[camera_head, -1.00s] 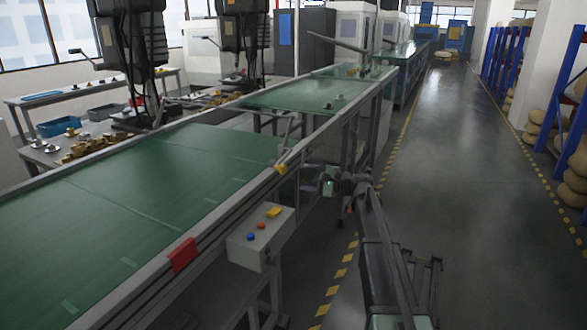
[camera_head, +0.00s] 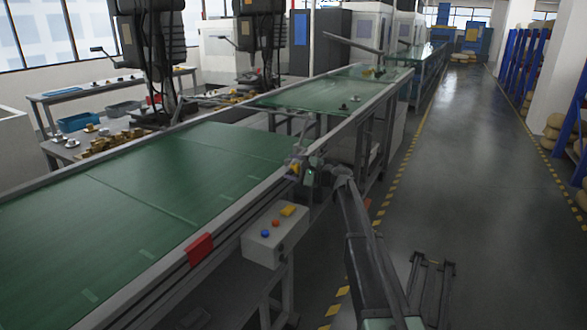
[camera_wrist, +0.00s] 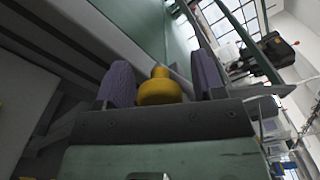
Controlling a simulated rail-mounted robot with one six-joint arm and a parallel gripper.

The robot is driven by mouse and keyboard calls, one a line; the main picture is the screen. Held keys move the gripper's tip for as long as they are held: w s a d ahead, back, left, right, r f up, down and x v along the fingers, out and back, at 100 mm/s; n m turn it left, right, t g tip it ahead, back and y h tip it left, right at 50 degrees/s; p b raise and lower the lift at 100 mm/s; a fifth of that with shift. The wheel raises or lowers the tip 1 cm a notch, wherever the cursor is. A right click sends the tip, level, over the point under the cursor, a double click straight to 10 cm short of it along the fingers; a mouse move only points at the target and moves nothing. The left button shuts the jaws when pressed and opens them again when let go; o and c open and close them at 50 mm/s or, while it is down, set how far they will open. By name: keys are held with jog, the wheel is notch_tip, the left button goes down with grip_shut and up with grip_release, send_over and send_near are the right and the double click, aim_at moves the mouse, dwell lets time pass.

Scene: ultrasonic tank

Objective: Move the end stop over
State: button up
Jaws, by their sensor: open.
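A yellow knob (camera_wrist: 159,90) shows between the two purple-grey fingers of my gripper (camera_wrist: 162,82) in the wrist view. The fingers are apart, one on each side of it; I cannot tell whether either touches it. In the head view, the same yellow piece (camera_head: 295,168) is at the right rail of the green conveyor, with my gripper (camera_head: 302,167) right beside it, partly covering it. The end stop is not clearly identifiable; the yellow knob may be part of it.
A grey control box (camera_head: 272,240) with coloured buttons hangs on the conveyor's near side. A red block (camera_head: 199,248) sits on the rail. The green belt (camera_head: 150,180) is bare nearby. A second belt (camera_head: 330,93) carries small parts. The aisle at right is clear.

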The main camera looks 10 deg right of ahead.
jog(key=shift+c, duration=0.2)
grip_shut()
jog(key=shift+s, duration=0.1)
